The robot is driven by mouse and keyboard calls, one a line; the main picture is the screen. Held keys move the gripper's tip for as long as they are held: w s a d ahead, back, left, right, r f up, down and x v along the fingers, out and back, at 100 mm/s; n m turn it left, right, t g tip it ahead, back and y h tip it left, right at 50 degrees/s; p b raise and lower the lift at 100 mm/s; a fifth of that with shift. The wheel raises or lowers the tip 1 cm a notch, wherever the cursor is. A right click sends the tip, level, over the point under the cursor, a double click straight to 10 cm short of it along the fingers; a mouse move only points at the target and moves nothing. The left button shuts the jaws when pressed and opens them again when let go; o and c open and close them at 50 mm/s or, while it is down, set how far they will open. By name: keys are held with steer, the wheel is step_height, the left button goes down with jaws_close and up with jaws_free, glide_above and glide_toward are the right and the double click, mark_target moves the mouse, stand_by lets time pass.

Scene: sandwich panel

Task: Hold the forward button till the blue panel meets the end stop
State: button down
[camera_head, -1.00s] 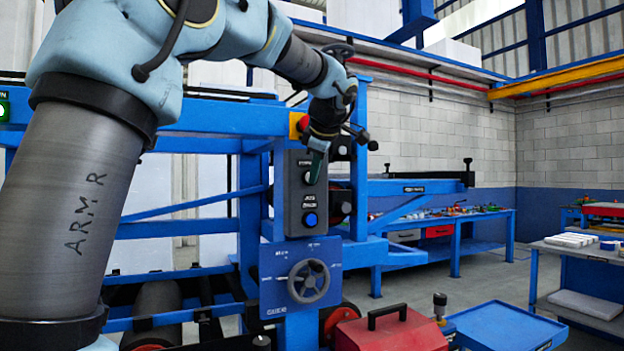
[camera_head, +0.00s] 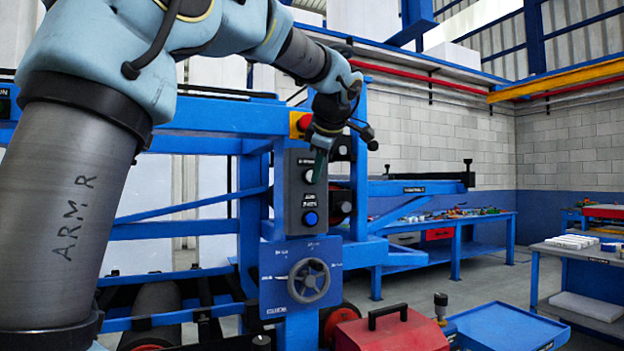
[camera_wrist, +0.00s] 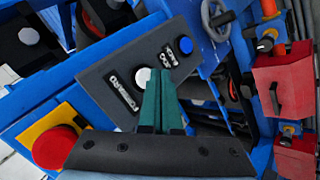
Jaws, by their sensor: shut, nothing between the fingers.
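The grey control box (camera_head: 306,192) stands on the blue machine frame. Its white button (camera_head: 309,176) is labelled FORWARD in the wrist view (camera_wrist: 143,76). My gripper (camera_head: 320,172) is shut and empty, its green fingertips in front of the box, close by the white button. In the wrist view the fingertips (camera_wrist: 160,90) partly overlap the button's edge. I cannot tell whether they touch it. A black upright block (camera_head: 468,174), possibly the end stop, stands at the right end of a blue beam. I cannot pick out the blue panel with certainty.
A blue button (camera_head: 311,218) sits below the white one. A red emergency stop (camera_wrist: 54,147) on yellow is close to my gripper. A handwheel (camera_head: 309,281) is lower down. A red toolbox (camera_head: 390,332) and blue tray (camera_head: 500,328) stand at the front.

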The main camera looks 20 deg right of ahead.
steer(key=s+b, duration=0.2)
steer(key=s, duration=0.3)
steer(key=shift+d+b, duration=0.25)
steer(key=shift+b, duration=0.15)
stand_by(0.8)
steer(key=w+a+f+m+g+y, duration=0.1)
steer(key=a+f+m+g, duration=0.15)
steer(key=a+f, duration=0.7)
steer(key=w+a+f+m+g, duration=0.2)
steer(key=a+f+m, duration=0.3)
steer(key=f, duration=0.7)
steer(key=s+a+f+m+g, duration=0.1)
steer(key=s+a+f+m, duration=0.1)
steer(key=s+a+f, duration=0.5)
steer(key=s+a+f+m+g+p, duration=0.1)
steer(key=s+a+f+m+g, duration=0.1)
steer(key=s+a+f, duration=0.5)
steer(key=a+f, duration=0.3)
steer(key=a, duration=0.2)
steer(key=shift+s+f+m+p, duration=0.25)
steer(key=shift+s+m+p, duration=0.05)
steer(key=shift+m, duration=0.05)
